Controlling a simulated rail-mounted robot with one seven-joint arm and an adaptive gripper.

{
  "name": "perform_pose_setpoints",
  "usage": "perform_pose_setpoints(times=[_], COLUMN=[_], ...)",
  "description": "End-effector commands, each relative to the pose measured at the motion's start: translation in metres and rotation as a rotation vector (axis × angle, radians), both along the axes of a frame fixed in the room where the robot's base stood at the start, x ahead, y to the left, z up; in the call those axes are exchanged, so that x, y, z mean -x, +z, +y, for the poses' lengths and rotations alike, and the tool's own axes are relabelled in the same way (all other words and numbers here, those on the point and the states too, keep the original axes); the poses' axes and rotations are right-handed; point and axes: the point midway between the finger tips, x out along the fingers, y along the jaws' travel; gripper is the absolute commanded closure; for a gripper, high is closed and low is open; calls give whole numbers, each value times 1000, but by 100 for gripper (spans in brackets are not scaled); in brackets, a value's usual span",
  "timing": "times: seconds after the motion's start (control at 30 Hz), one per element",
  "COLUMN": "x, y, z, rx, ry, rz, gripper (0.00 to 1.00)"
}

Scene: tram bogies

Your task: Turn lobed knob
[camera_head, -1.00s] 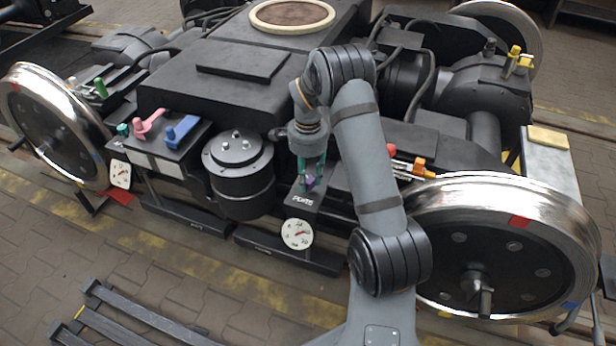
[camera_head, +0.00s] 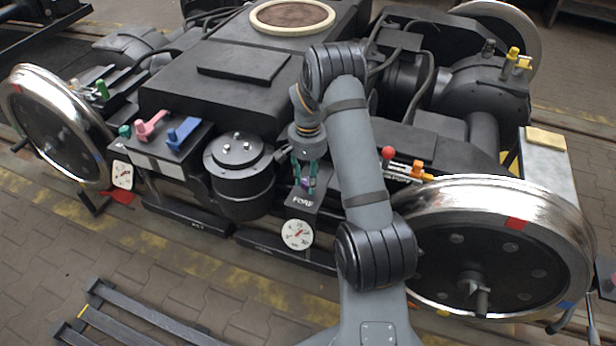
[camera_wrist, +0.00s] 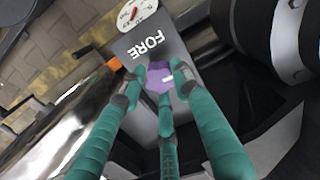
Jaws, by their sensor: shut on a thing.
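The purple lobed knob (camera_wrist: 158,76) sits on a dark grey panel marked "FORE" (camera_wrist: 146,45) and carries a pale pointer mark. In the head view my gripper (camera_head: 308,182) reaches down onto the panel, and the knob (camera_head: 308,184) shows as a small purple patch between the fingers. The fingers hide part of the knob's lobes.
A white dial (camera_head: 297,235) with a red needle is on the panel's front. A black cylinder (camera_head: 239,165) stands just left of my gripper. A red ball-ended lever (camera_head: 388,153) and a large wheel (camera_head: 490,250) are to the right, beyond my arm.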

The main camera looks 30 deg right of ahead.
Motion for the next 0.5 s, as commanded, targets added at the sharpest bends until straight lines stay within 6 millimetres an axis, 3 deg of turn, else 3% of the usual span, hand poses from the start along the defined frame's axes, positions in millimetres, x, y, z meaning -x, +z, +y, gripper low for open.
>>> perform_pose_setpoints(times=[0.5], x=[-1], y=[2], z=[0], rx=[2], ry=[491], rz=[-1], gripper=[95])
